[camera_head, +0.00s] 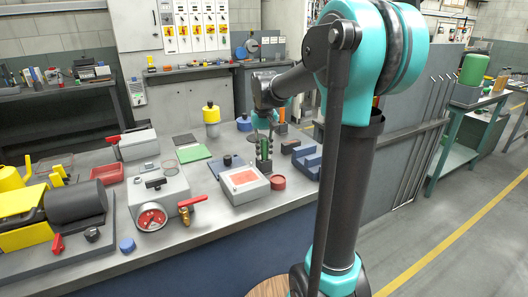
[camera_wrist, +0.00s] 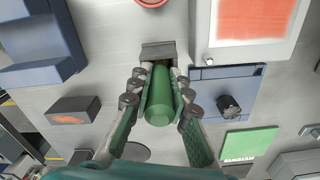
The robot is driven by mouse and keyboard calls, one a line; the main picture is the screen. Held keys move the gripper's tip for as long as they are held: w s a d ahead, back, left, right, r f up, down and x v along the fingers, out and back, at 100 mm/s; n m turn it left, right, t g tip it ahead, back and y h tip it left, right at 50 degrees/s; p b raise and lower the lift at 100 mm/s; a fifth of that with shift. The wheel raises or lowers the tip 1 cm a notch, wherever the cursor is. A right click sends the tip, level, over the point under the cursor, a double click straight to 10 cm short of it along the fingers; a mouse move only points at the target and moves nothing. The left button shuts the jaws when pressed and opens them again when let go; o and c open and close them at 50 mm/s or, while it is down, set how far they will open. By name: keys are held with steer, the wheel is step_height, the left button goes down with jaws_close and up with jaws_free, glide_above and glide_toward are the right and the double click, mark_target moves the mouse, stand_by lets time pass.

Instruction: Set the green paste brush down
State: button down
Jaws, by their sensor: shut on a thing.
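The green paste brush (camera_wrist: 160,100) is between the fingers of my gripper (camera_wrist: 159,86), which is shut on its green handle. A dark, flat rectangular part shows at the handle's far end in the wrist view. In the head view my gripper (camera_head: 263,138) is over the grey workbench (camera_head: 225,229), and the brush (camera_head: 264,150) hangs upright from it. The brush is behind the grey box with the orange-red panel (camera_head: 243,181). I cannot tell whether its lower end touches the bench.
A blue plate with a black knob (camera_wrist: 226,84) lies close right of the brush in the wrist view, with a green card (camera_wrist: 249,144) beyond. A blue stepped block (camera_wrist: 40,45) and a dark block (camera_wrist: 75,112) are left. A red round dish (camera_head: 277,182) is near the box.

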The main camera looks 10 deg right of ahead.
steer(key=shift+f, duration=0.1)
steer(key=c, duration=1.3)
jaws_free()
steer(key=shift+c, duration=0.2)
step_height(320, 180, up, 12)
steer(key=shift+r, duration=0.1)
jaws_close()
steer(key=shift+s, duration=0.1)
